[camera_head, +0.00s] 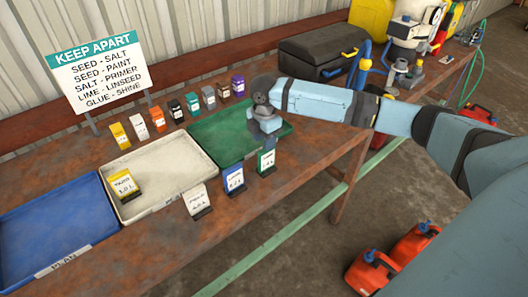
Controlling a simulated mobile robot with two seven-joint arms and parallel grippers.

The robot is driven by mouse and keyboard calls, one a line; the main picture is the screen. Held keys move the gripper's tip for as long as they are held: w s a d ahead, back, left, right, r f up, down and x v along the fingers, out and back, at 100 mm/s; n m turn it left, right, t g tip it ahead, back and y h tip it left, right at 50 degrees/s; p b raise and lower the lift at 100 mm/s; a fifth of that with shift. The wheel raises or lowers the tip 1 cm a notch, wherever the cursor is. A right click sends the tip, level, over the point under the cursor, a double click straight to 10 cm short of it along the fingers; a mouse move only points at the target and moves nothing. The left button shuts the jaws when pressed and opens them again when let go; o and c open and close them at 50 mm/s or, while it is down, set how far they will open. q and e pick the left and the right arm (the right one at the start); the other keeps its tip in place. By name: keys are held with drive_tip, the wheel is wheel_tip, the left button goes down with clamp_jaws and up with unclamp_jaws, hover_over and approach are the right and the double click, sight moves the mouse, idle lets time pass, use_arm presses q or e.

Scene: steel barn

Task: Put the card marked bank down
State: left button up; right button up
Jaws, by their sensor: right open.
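No card that I can clearly read as "bank" shows; most small print is too small to read. Standing along the table's front edge are a pale card (196,200), a blue card (235,180) and a green card (266,161). A yellow card (124,187) is in the cream tray (185,160). My right gripper (266,136) points down at the right part of the green tray (215,135), just behind the green card. It is open, and no card shows in it; its fingertips are hard to make out. My left gripper is out of view.
A blue tray (45,225) with a label lies at the left. Several coloured cards (157,118) stand in a back row. A "KEEP APART" sign (100,75) stands behind them. A black case (320,55) is at the back right. Red cans (372,270) stand on the floor.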

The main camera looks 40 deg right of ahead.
drive_tip(key=shift+r, duration=2.1)
